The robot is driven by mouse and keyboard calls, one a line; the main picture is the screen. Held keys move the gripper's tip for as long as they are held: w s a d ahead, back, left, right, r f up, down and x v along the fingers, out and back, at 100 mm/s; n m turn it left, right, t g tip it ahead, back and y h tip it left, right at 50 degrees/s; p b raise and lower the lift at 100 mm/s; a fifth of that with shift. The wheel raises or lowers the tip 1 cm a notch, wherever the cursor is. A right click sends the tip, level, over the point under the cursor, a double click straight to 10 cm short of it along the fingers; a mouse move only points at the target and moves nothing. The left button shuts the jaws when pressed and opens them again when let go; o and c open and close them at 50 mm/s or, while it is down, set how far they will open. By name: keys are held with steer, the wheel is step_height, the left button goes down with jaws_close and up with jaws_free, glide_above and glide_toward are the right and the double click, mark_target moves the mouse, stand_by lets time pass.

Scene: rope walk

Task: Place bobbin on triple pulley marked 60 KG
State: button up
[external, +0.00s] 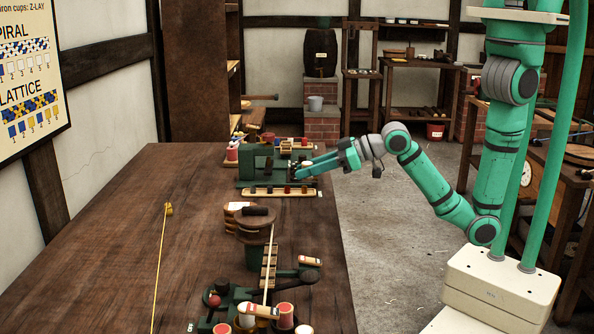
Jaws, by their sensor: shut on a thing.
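My gripper (304,169) is at the far right part of the long bench, low over a green machine frame. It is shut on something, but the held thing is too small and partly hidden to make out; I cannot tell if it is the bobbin. Red and pale bobbin-like spools stand on the bench: a red one (232,153) at the far left of the green frame and another red one (286,316) at the near end. I cannot pick out the triple pulley, and no 60 KG mark is readable.
The green machine (256,158) and a pegged wooden rail (262,192) are close to my gripper. A round wooden piece (250,223) stands mid-bench, with a second green machine (240,299) nearer. A yellow tape (160,265) lies left; the bench's (110,235) left side is mostly clear.

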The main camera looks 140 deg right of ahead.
steer(key=w+r+m+g+h, duration=0.1)
steer(key=w+r, duration=0.3)
steer(key=r, duration=0.2)
glide_above(230, 209)
steer(key=s+a, duration=0.3)
steer(key=s, duration=0.2)
steer(key=f, duration=0.8)
steer(key=shift+s, duration=0.2)
steer(key=shift+w+d+f, duration=0.3)
steer(key=shift+w+f, duration=0.1)
steer(key=shift+f, duration=0.25)
steer(key=shift+w+d+f, duration=0.1)
steer(key=shift+f, duration=1.55)
steer(key=shift+f, duration=0.15)
steer(key=o, duration=1)
